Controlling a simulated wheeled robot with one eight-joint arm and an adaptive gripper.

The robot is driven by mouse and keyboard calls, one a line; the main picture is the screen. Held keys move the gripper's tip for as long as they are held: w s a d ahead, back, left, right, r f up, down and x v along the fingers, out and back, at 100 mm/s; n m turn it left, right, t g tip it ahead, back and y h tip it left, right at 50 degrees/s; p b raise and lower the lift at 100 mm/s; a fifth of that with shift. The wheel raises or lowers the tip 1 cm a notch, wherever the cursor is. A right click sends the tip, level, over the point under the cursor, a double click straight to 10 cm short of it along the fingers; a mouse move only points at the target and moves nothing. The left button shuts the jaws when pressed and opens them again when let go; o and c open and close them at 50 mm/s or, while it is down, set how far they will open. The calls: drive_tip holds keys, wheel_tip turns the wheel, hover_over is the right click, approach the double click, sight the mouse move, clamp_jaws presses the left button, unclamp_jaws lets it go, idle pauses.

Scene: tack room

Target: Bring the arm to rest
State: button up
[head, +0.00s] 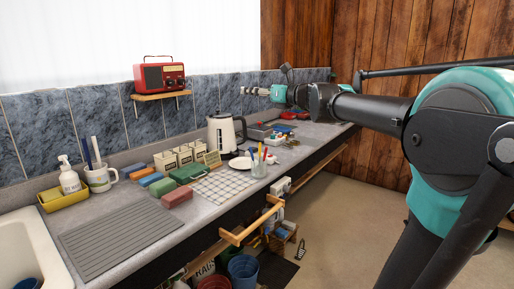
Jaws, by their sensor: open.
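My arm reaches in from the right edge of the head view, stretched out roughly level to the left. My gripper (250,91) is at its far end, small in the picture, pointing left in the air above the counter and in front of the blue tiled wall. The gripper looks empty, and its fingers are too small to see in detail. Below it on the counter stands a cream kettle (224,134) with a dark handle.
A grey counter (196,222) runs along the wall, holding boxes, a mug (99,179), a soap bottle (69,176) and a glass of pens (259,168). A red radio (160,76) sits on a wall shelf. Buckets (243,270) stand below. The floor (340,215) at right is open.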

drive_tip(key=s+d+f+n+g+h, duration=0.2)
drive_tip(key=s+f+n, duration=0.25)
drive_tip(key=f, duration=0.55)
drive_tip(key=s+d+f+n+g+h, duration=0.15)
drive_tip(key=s+f+n, duration=0.35)
drive_tip(key=f, duration=0.6)
drive_tip(key=s+d+f+n+g+h, duration=0.2)
drive_tip(key=s+f+n+h, duration=0.15)
drive_tip(key=f+n, duration=0.45)
drive_tip(key=s+d+f+n+g+h, duration=0.1)
drive_tip(key=s+d+f+n+h, duration=0.2)
drive_tip(key=f, duration=0.7)
drive_tip(key=s+d+f+n+g+h, duration=0.1)
drive_tip(key=s+d+f+n+h, duration=0.2)
drive_tip(key=s+d+f+n, duration=0.4)
drive_tip(key=s+d+f, duration=0.4)
drive_tip(key=s, duration=0.2)
drive_tip(key=shift+s, duration=0.2)
drive_tip(key=shift+o, duration=0.3)
drive_tip(key=shift+w, duration=0.1)
